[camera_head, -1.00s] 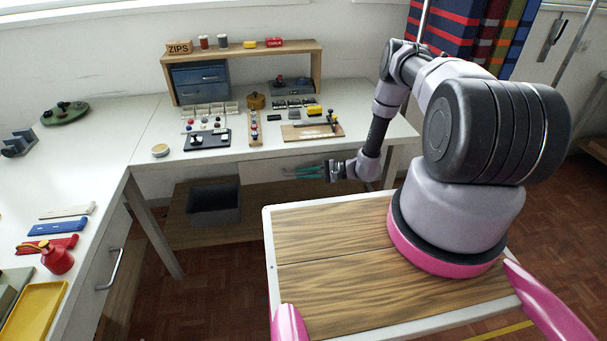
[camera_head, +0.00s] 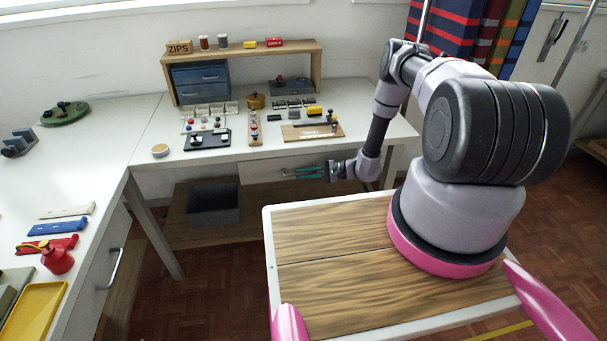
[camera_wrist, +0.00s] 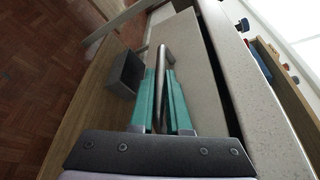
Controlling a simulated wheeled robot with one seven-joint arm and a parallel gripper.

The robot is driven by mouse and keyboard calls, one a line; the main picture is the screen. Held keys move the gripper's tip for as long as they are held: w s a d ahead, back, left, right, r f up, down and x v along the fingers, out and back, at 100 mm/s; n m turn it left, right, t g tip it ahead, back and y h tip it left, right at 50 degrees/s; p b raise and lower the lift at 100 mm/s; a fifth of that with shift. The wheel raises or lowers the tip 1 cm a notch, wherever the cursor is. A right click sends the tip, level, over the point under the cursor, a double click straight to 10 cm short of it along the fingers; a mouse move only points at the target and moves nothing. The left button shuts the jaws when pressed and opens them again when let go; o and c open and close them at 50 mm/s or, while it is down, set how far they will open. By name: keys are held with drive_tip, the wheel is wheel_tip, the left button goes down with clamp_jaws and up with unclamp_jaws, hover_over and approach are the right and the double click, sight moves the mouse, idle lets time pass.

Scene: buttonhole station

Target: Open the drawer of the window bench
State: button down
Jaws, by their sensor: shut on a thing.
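The white bench along the back (camera_head: 228,153) has a pale drawer (camera_head: 262,168) under its top, near its right part. In the wrist view the drawer front (camera_wrist: 198,75) is a plain beige panel with a metal bar handle (camera_wrist: 162,54). My gripper (camera_head: 288,172) is at the drawer front. In the wrist view its green fingers (camera_wrist: 162,78) lie on either side of the bar and are shut on it. A dark gap shows between the panel and the bench top's edge; I cannot tell how far the drawer stands out.
A grey bin (camera_head: 213,204) stands on the wooden shelf (camera_head: 180,232) below the bench. The left bench (camera_head: 25,190) has its own drawer handle (camera_head: 115,268). Small parts and trays cover the back bench top. My wood-topped base stands in front of the drawer, with floor between.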

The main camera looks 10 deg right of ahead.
drive_tip(key=shift+s, duration=0.1)
drive_tip(key=s, duration=2.2)
drive_tip(key=c, duration=0.9)
unclamp_jaws()
drive_tip(key=v, duration=1.1)
